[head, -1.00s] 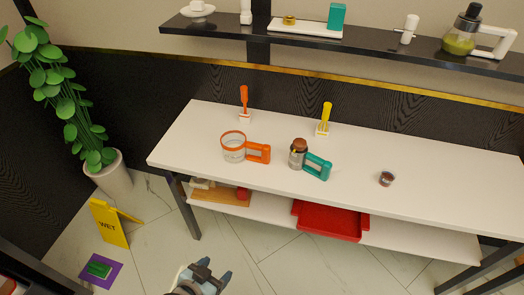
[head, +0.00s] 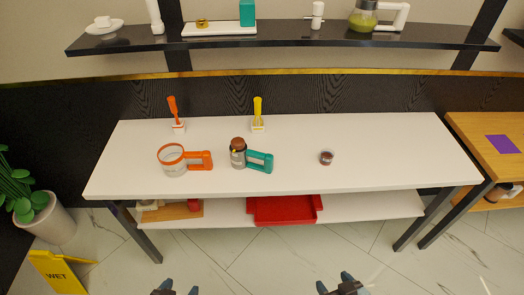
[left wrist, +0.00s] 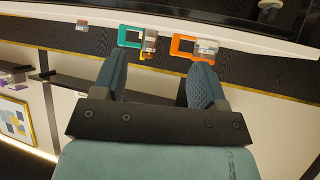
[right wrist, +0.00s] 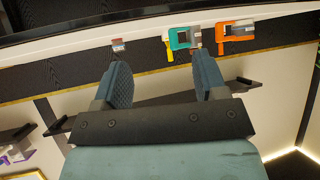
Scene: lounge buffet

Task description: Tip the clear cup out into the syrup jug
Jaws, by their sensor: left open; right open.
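A small clear cup (head: 327,158) with dark red contents stands upright on the white table (head: 400,150), right of the middle. Left of it stands a jug with a brown top and a teal handle (head: 260,161). Further left is a wide clear jug with an orange rim and orange handle (head: 200,160). I cannot read which one is the syrup jug. My left gripper (head: 175,289) and right gripper (head: 342,285) are low in front of the table, apart from everything. Both are open and empty. The cup also shows in the right wrist view (right wrist: 118,45).
An orange utensil (head: 173,110) and a yellow utensil (head: 258,112) stand in holders behind the jugs. A red tray (head: 285,209) is on the lower shelf. A yellow wet-floor sign (head: 55,275) and a plant are at left. A wooden table (head: 475,140) is at right.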

